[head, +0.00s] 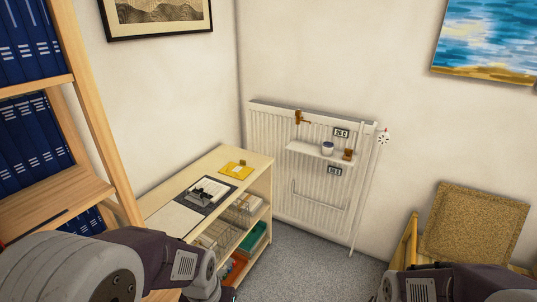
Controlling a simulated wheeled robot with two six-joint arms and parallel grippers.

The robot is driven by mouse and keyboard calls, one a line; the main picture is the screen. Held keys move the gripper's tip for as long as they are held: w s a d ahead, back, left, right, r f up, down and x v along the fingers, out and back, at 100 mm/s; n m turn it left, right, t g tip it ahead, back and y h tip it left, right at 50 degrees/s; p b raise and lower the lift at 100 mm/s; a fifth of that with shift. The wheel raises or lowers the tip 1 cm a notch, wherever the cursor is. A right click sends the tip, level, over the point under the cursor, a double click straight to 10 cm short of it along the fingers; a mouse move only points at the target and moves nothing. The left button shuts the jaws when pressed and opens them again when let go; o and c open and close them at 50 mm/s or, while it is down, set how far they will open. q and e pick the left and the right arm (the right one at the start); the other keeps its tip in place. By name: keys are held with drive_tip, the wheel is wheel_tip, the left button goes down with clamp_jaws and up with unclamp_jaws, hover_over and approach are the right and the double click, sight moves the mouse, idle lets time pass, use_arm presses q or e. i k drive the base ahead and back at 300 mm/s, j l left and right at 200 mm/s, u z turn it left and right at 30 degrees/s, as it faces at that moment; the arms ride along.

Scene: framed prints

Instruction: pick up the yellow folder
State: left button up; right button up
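The yellow folder (236,170) lies flat on the top of the low wooden shelf unit (178,178), near its far right end. A small dark yellow object (243,162) sits at the folder's far edge. My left arm comes in at the bottom left, in front of the shelf unit's near end, and my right arm shows at the bottom right. Neither gripper's fingers show in the head view. Nothing covers the folder.
A dark tray (207,205) with papers and a hole-punch-like item lies nearer on the unit. A tall bookcase (98,130) with blue binders stands left. A radiator (270,140) with a small shelf (318,153) is behind. Grey floor (300,275) is open between unit and chair-like cork piece (475,222).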

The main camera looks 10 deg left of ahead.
sight(240, 172)
drive_tip(key=i+l+u, duration=0.15)
drive_tip(key=i+u, duration=0.15)
drive_tip(key=i, duration=0.15)
drive_tip(key=i+l+u, duration=0.6)
drive_tip(key=i, duration=0.2)
drive_tip(key=i+l+u, duration=0.5)
drive_tip(key=u, duration=0.25)
drive_tip(key=i+l+u, duration=0.2)
drive_tip(key=l+u, duration=0.15)
drive_tip(key=i+l+u, duration=0.1)
drive_tip(key=l+u, duration=0.65)
drive_tip(key=l, duration=0.2)
drive_tip(key=i+l, duration=0.05)
